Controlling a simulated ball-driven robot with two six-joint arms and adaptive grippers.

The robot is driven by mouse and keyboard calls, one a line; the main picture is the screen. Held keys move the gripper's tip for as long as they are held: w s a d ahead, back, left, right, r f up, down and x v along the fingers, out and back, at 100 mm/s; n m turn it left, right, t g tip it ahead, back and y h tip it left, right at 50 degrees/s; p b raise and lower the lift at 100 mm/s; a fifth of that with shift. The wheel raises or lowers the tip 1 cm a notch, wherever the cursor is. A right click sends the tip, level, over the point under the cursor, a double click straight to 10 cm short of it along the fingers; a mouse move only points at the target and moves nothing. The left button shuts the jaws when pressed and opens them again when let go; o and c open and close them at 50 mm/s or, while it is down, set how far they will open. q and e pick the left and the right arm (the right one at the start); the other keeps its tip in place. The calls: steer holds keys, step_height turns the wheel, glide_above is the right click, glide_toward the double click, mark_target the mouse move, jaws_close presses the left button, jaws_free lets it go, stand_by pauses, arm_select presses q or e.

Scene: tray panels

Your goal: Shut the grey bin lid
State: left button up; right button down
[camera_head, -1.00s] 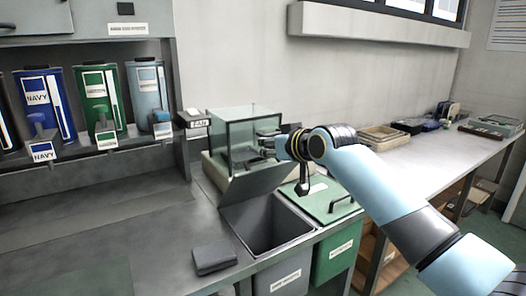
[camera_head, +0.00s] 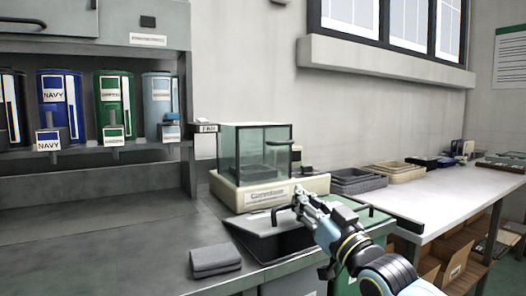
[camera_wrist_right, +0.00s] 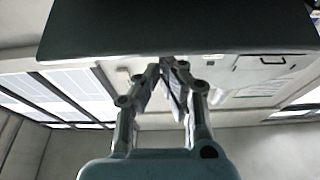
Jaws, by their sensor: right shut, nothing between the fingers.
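The grey bin lid (camera_head: 262,222) slopes at a low angle over the grey bin (camera_head: 278,246), whose dark opening still shows below it. Its dark handle (camera_head: 282,214) stands on its upper face. My right gripper (camera_head: 299,197) is shut and empty, at the right end of the lid beside the handle. In the right wrist view a dark panel (camera_wrist_right: 180,28), probably the lid, fills the top, and the shut fingertips (camera_wrist_right: 166,62) are at its edge; I cannot tell whether they touch. My left gripper is out of view.
A glass-sided balance (camera_head: 255,155) stands just behind the lid. A green bin lid (camera_head: 378,222) lies to the right, partly behind my arm. Trays (camera_head: 395,172) stand on the right bench.

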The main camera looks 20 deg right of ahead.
steer(key=f+b, duration=0.1)
steer(key=s+f+t+b, duration=0.1)
steer(key=f+b, duration=0.1)
steer(key=shift+s+f+b, duration=0.25)
steer(key=shift+f+b, duration=0.3)
steer(key=shift+b, duration=0.05)
steer(key=shift+s+f+b, duration=0.25)
steer(key=shift+f+b, duration=0.25)
steer(key=shift+b, duration=0.1)
steer(key=shift+f, duration=0.15)
